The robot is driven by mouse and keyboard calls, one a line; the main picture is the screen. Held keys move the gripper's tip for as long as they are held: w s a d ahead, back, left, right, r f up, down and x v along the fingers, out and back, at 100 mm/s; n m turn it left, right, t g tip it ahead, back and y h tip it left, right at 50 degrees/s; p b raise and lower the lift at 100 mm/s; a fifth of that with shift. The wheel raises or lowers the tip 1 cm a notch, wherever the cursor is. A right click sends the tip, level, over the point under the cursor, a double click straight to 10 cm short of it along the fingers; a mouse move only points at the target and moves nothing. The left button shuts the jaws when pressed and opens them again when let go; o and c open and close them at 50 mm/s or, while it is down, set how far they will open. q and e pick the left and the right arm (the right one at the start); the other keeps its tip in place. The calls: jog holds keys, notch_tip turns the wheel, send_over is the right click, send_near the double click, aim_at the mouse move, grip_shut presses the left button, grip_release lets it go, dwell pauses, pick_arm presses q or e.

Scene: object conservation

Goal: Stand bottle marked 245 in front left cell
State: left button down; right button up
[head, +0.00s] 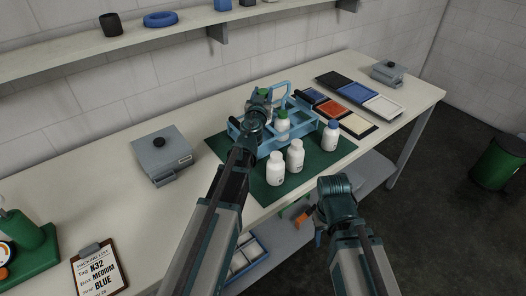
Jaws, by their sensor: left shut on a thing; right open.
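A light blue carrier (240,132) with a raised handle and several cells stands on a dark green mat (262,190). A green-capped white bottle (282,126) stands in it. My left gripper (262,103) is over the carrier's left part, shut on a bottle with a green cap (263,92), mostly hidden by the gripper. I cannot tell whether that bottle touches the cell floor. Two white-capped bottles (275,170) (295,157) and a blue-capped bottle (330,140) stand on the mat. The markings are too small to read. My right gripper (306,218) is open and empty near the bench's front edge.
A grey lidded box (162,158) stands left of the mat. Coloured trays (347,92) and another grey box (388,72) are at the right. A clipboard (98,268) and green scale (30,245) are at the front left. A shelf (150,38) runs above.

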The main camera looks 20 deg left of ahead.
pick_arm(q)
jog(key=shift+f+b, duration=1.05)
jog(key=shift+f, duration=0.35)
notch_tip(320, 180, down, 10)
jog(key=b, duration=1)
jog(key=shift+f, duration=0.1)
jog(key=c, duration=0.8)
grip_release()
jog(key=shift+o, duration=1)
